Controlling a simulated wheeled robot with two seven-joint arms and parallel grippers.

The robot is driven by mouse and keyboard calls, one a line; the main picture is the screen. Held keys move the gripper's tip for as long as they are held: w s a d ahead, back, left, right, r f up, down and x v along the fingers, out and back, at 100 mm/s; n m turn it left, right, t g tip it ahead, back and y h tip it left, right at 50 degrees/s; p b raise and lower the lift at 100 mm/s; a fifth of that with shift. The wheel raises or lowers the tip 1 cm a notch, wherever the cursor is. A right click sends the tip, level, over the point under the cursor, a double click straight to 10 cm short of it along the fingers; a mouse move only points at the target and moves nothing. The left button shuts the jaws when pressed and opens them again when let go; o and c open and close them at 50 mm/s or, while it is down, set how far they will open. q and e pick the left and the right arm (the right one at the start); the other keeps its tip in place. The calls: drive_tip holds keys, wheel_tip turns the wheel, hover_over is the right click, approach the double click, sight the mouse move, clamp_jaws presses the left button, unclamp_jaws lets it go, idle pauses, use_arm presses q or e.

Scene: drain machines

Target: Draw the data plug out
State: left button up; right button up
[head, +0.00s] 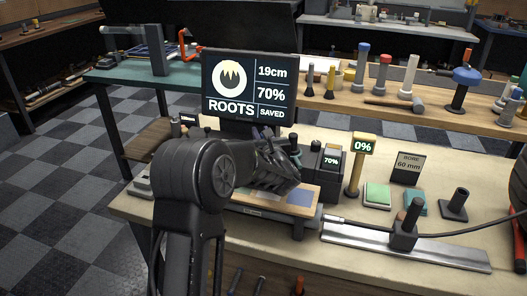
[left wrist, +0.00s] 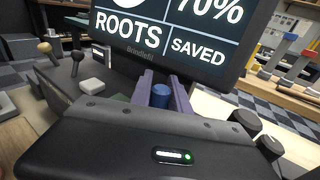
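My left gripper (head: 282,165) reaches over the dark machine below the screen in the head view. In the left wrist view its two purple-grey fingers (left wrist: 161,88) stand apart, one on each side of a short blue cylinder (left wrist: 160,96), which may be the data plug. I cannot tell whether the fingers touch it. My left arm and gripper hide this spot in the head view. The screen (head: 249,85) reads ROOTS, 19cm, 70%, SAVED, and it also shows in the left wrist view (left wrist: 165,30). My right gripper is not in view.
A yellow post (head: 354,178) reads 0%, beside a small 70% display (head: 331,161). Green pads (head: 377,195) and a metal rail (head: 440,254) with a dark carriage lie to the right. Several upright tools line the back bench (head: 340,104). Black knobs (left wrist: 247,122) flank the fingers on the right.

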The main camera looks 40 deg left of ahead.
use_arm(q)
drive_tip(key=shift+o, duration=0.7)
drive_tip(key=shift+n+t+y, duration=0.3)
drive_tip(key=shift+t+y, duration=0.1)
drive_tip(key=r, duration=0.4)
drive_tip(key=shift+w+r, duration=0.4)
drive_tip(key=shift+f, duration=0.1)
drive_tip(key=shift+s+d+f, duration=0.2)
drive_tip(key=shift+d, duration=0.05)
drive_tip(key=v, duration=0.3)
drive_tip(key=b+v, duration=0.1)
drive_tip(key=shift+s+d+f, duration=0.3)
drive_tip(key=shift+g+h, duration=0.4)
drive_tip(key=s+f, duration=0.1)
drive_tip(key=s+d+f, duration=0.1)
drive_tip(key=f, duration=0.1)
drive_tip(key=shift+s+d, duration=0.25)
drive_tip(key=shift+d, duration=0.1)
